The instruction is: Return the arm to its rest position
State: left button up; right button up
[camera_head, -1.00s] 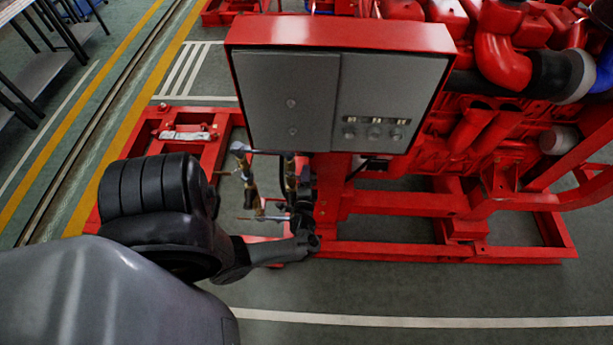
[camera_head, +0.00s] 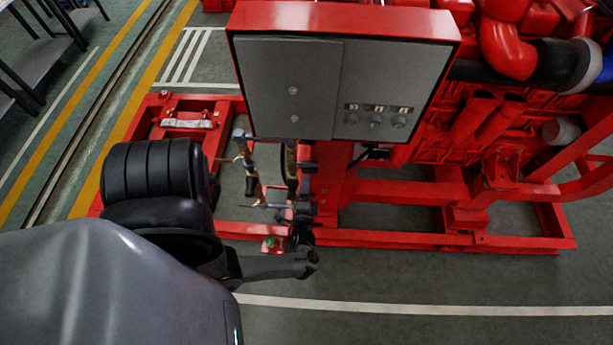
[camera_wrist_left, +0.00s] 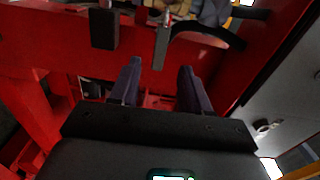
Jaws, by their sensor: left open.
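My left arm (camera_head: 120,270) comes in from the lower left of the head view, with a black ribbed joint and a dark wrist link. My left gripper (camera_wrist_left: 159,85) is open and empty in the left wrist view, its two dark fingers apart. In the head view the gripper (camera_head: 304,205) is small and dark, just below the control box, beside brass-coloured pipe fittings (camera_head: 252,172). I cannot tell from the head view how far it is from them. My right gripper is not in view.
The grey-fronted red control box (camera_head: 340,90) overhangs the gripper area. The red pumpset frame (camera_head: 400,240) and engine (camera_head: 510,110) fill the right. Red beams and dark parts are close ahead of the fingers in the wrist view. Open floor (camera_head: 420,285) lies in front.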

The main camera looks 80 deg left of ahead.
pick_arm(q)
jog(key=shift+s+d, duration=0.2)
jog(key=shift+d, duration=0.5)
